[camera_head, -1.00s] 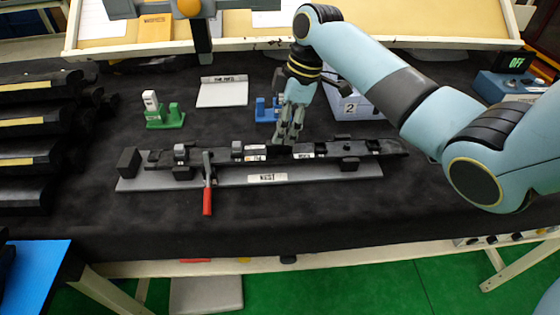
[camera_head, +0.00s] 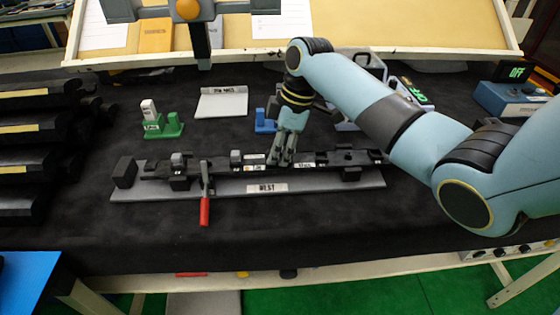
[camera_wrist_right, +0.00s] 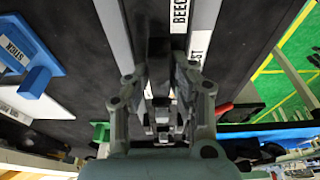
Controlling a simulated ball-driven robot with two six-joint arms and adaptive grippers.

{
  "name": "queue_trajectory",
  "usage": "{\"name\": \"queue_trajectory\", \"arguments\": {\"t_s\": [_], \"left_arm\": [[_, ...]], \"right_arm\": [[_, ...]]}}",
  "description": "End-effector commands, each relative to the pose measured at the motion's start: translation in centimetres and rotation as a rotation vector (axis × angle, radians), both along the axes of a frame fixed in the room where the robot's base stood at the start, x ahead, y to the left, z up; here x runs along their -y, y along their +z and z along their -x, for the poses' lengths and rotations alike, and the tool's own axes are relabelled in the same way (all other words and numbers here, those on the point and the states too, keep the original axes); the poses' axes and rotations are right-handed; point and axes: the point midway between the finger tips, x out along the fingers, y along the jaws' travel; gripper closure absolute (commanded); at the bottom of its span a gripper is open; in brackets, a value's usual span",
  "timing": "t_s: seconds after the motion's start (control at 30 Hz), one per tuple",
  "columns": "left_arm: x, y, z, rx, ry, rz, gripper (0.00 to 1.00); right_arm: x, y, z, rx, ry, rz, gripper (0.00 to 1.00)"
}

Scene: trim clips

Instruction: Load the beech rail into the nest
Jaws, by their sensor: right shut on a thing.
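The beech rail (camera_head: 225,172) is a long black bar with white labels; its "BEECH" label (camera_wrist_right: 180,12) shows in the right wrist view. It lies lengthwise along the nest (camera_head: 320,184), a grey plate with black blocks and a "NEST" label. I cannot tell whether the rail is fully seated. My right gripper (camera_head: 281,160) is shut on the rail near its middle, fingers pointing down; its fingers also show in the right wrist view (camera_wrist_right: 160,100). A clamp with a red handle (camera_head: 204,211) stands at the nest's front left. My left gripper is not in view.
A green block stand (camera_head: 163,127) and a grey labelled plate (camera_head: 222,102) stand behind the nest. A blue stand (camera_head: 264,122) is close behind my right gripper. Black racks (camera_head: 25,150) fill the left side. The dark mat in front is clear.

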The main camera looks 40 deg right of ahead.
Motion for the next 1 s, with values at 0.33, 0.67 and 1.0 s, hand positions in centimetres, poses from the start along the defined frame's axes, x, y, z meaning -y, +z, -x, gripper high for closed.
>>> {"name": "queue_trajectory", "arguments": {"t_s": [0.33, 0.67, 1.0], "left_arm": [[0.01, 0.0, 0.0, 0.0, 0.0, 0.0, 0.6], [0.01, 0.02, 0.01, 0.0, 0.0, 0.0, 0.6], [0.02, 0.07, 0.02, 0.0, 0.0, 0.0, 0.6]], "right_arm": [[0.01, -0.02, 0.02, 0.0, 0.0, 0.0, 1.0], [-0.14, 0.01, -0.11, 0.001, 0.0, -0.001, 1.0], [-0.74, -0.06, -0.43, 0.001, 0.0, -0.001, 1.0]]}}
